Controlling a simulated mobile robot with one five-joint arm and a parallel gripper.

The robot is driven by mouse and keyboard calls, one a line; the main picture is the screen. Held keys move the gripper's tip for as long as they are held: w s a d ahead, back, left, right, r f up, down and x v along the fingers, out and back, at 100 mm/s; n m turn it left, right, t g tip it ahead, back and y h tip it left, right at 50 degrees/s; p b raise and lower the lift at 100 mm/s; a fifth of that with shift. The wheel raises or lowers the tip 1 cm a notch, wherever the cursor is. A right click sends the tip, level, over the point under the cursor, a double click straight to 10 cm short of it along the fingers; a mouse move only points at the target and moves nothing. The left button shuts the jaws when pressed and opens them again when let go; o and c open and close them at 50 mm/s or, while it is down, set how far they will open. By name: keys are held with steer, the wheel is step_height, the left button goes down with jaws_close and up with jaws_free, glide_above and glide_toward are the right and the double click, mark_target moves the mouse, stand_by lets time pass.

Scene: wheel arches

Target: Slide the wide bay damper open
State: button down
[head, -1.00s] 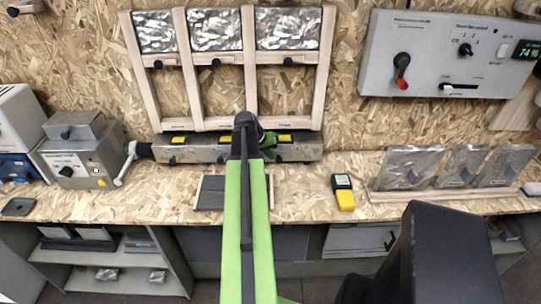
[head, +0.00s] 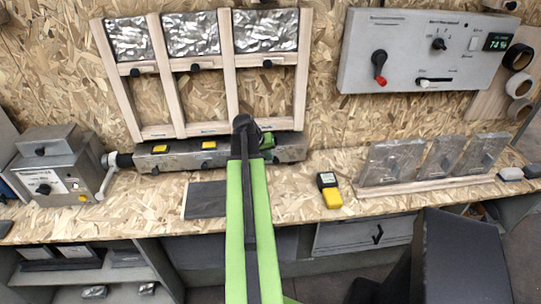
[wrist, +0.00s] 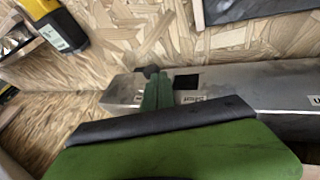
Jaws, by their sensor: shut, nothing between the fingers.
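A grey metal duct (head: 182,157) runs along the foot of a wooden three-bay frame, with yellow tabs on the left (head: 160,149) and the middle (head: 209,145). No yellow tab shows at its right end. My gripper (head: 266,140) is there, partly hidden behind my arm. In the wrist view, my green fingers (wrist: 158,90) are together and empty, at the duct (wrist: 250,85). A dark square (wrist: 187,82) on the duct lies just right of them. A small label is by it, too blurred to read surely. I cannot tell whether the fingers touch the damper.
Foil panels (head: 265,30) with black knobs fill the top of each bay. A grey box with a crank stands left (head: 45,165). A yellow meter (head: 329,190) and a rack of metal plates (head: 425,182) are right. A control panel (head: 415,50) hangs above.

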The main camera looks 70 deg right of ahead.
steer(key=w+p+v, duration=0.2)
steer(key=p+v, duration=0.7)
steer(key=v, duration=0.3)
steer(key=shift+a+p, duration=0.2)
steer(key=shift+p, duration=0.1)
steer(key=shift+w+f, duration=0.1)
steer(key=shift+f, duration=0.05)
steer(key=w+a+f+n+t, duration=0.1)
steer(key=w+a+n+t, duration=0.35)
steer(key=w+a, duration=2)
steer(key=w+a+n+y, duration=0.2)
steer(key=w+a+n, duration=0.15)
steer(key=a, duration=1.05)
steer(key=s+a+f+n+g+y, duration=0.1)
steer(key=s+a+n, duration=0.1)
steer(key=a, duration=0.8)
steer(key=s+a+f+n+g+y, duration=0.1)
steer(key=s+a+n+y, duration=0.1)
steer(key=a, duration=0.7)
steer(key=shift+s+a+f+n+g, duration=0.15)
steer(key=shift+s+a+n+g, duration=0.2)
steer(key=shift+s+a+n, duration=0.1)
